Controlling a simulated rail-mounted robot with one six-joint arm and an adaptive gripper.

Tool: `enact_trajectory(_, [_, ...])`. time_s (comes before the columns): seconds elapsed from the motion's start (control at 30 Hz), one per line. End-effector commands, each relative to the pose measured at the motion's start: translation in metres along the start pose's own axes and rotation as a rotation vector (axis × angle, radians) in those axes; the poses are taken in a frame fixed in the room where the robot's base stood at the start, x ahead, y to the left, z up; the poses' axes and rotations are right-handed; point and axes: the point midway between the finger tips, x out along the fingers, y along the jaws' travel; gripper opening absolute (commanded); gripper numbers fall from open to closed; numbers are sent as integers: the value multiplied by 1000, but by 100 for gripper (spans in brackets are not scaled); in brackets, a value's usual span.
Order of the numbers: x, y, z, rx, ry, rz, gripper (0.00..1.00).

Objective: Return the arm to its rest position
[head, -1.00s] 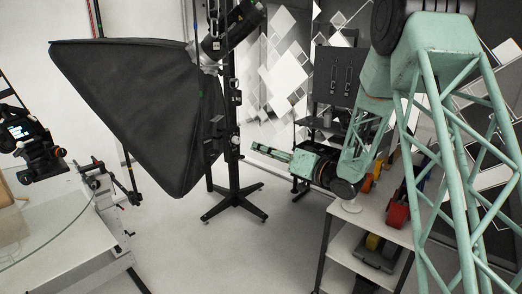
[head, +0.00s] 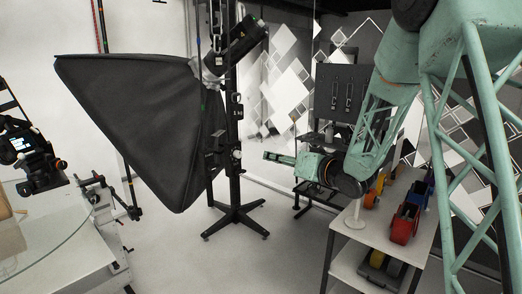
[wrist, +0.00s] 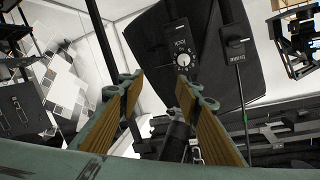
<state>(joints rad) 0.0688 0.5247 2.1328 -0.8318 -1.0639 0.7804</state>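My gripper (head: 268,156) is at the end of my green arm, in the middle of the head view, pointing left in the air near the trolley's left end. The wrist view shows its two wood-coloured fingers (wrist: 159,82) apart, with nothing held between them. My forearm is folded down from the upper right. No task object other than my own arm shows.
A black softbox (head: 145,125) on a stand (head: 234,215) is left of my gripper. A trolley (head: 365,240) with red and orange tape dispensers (head: 404,222) is at right. A glass turntable (head: 50,235) and camera (head: 32,155) are at far left. Grey floor lies between.

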Motion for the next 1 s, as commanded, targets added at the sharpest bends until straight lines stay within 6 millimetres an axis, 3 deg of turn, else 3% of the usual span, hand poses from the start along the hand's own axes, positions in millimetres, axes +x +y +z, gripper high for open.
enact_trajectory(0.47, [-54,18,-22,-104,-61,231,32])
enact_trajectory(1.0, [-143,27,-24,-162,-161,466,32])
